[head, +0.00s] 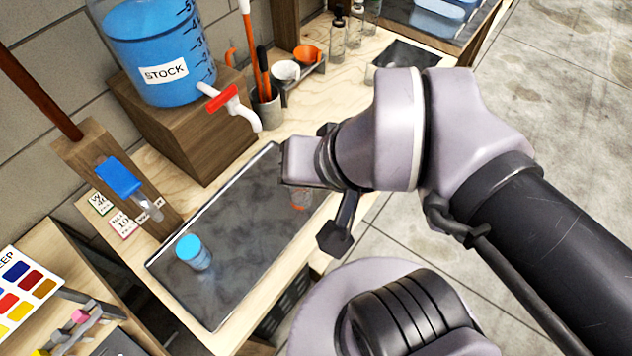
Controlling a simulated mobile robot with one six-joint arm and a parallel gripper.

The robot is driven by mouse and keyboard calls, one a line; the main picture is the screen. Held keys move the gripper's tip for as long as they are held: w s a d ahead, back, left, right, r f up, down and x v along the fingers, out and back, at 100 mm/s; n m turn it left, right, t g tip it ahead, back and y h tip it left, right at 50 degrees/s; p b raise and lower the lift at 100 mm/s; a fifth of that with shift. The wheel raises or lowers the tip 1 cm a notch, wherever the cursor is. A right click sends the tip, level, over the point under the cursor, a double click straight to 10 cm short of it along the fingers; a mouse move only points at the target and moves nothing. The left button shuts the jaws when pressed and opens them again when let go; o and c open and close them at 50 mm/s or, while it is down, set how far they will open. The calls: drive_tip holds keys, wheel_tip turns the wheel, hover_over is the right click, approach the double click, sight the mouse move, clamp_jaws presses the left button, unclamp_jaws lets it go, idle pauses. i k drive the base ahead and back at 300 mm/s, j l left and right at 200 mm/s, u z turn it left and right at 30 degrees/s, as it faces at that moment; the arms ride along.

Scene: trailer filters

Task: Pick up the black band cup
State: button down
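I cannot make out a cup with a black band in the head view. A small clear cup with a blue top (193,252) stands at the left of the dark tray (225,305). A white cup (286,72) and an orange cup (306,54) sit in a grey holder at the back. My gripper (331,186) is above the tray's right edge, its dark fingers spread apart. I see nothing held between them.
A blue-filled STOCK tank (160,50) with a red-handled tap (228,103) stands on a wooden block (185,125). A pot (267,108) holds tall tools. A wooden post (115,175) carries a blue clip. The tray's middle is clear.

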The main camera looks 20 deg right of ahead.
sight(188, 247)
drive_tip(key=j+u, duration=0.15)
drive_tip(key=u, duration=0.2)
drive_tip(key=j+u, duration=0.15)
drive_tip(key=u, duration=0.15)
drive_tip(key=j+u, duration=0.1)
drive_tip(key=u, duration=0.25)
drive_tip(key=k+l+u, duration=0.1)
drive_tip(key=l+u, duration=0.2)
drive_tip(key=k+l+u, duration=0.3)
drive_tip(key=i+l, duration=0.1)
drive_tip(key=l, duration=0.05)
